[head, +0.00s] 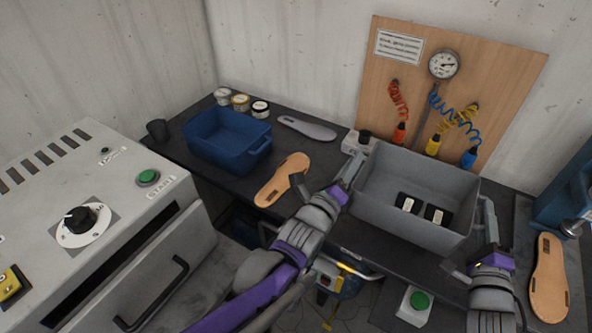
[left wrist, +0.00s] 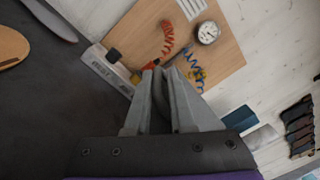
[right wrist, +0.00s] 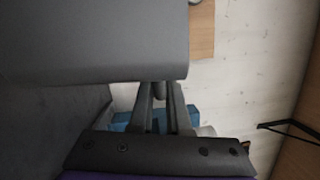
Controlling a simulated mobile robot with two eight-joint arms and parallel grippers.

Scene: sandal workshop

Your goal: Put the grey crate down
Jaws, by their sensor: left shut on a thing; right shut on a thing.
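The grey crate (head: 400,215) is at the right of the head view, over the dark workbench, with two small black items with pale labels (head: 408,203) inside. My left gripper (head: 350,175) is shut on the crate's left side. My right gripper (head: 487,215) is shut on its right side. In the right wrist view the crate's wall (right wrist: 100,40) fills the upper left, with the right fingers (right wrist: 160,95) at its edge. In the left wrist view the left fingers (left wrist: 160,80) are close together. I cannot tell whether the crate's bottom touches the bench.
A grey sole (head: 306,128) and tan soles (head: 283,180) lie there, one (head: 548,280) at far right.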

